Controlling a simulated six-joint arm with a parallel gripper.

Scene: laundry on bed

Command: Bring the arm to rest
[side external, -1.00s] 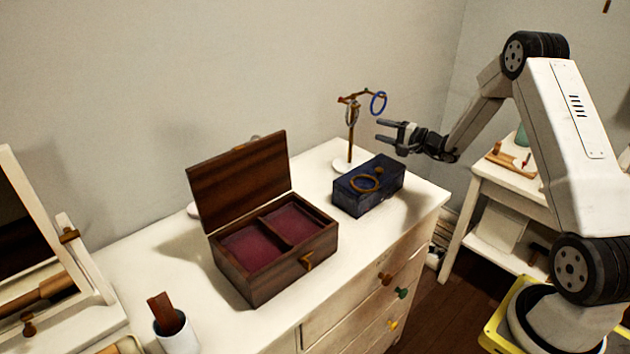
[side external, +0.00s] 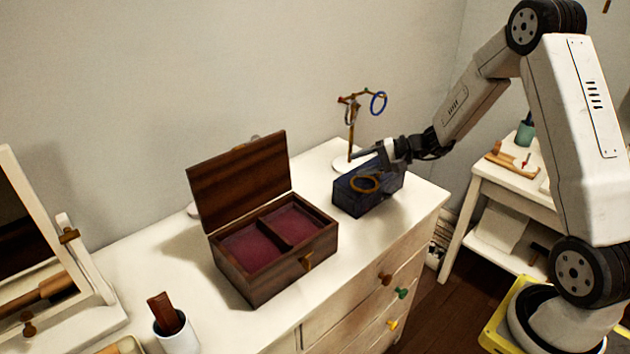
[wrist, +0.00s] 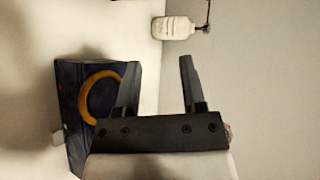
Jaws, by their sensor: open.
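My gripper (side external: 372,160) is open and empty in the side view, just above the far right part of a dark blue box (side external: 350,196). Its two fingers also show in the wrist view (wrist: 160,85), apart with nothing between them. In that view the blue box (wrist: 72,112) lies to the left of the fingers. A yellow-brown ring (side external: 365,184) lies on top of the box; it also shows in the wrist view (wrist: 88,98). I cannot tell whether the gripper touches the box.
A jewelry stand (side external: 350,135) with a blue ring (side external: 378,103) stands close behind the gripper. An open wooden box (side external: 262,284) with empty red compartments, a cup (side external: 178,338) and a mirror (side external: 40,240) are further left. The dresser top (side external: 150,262) has bare room between them.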

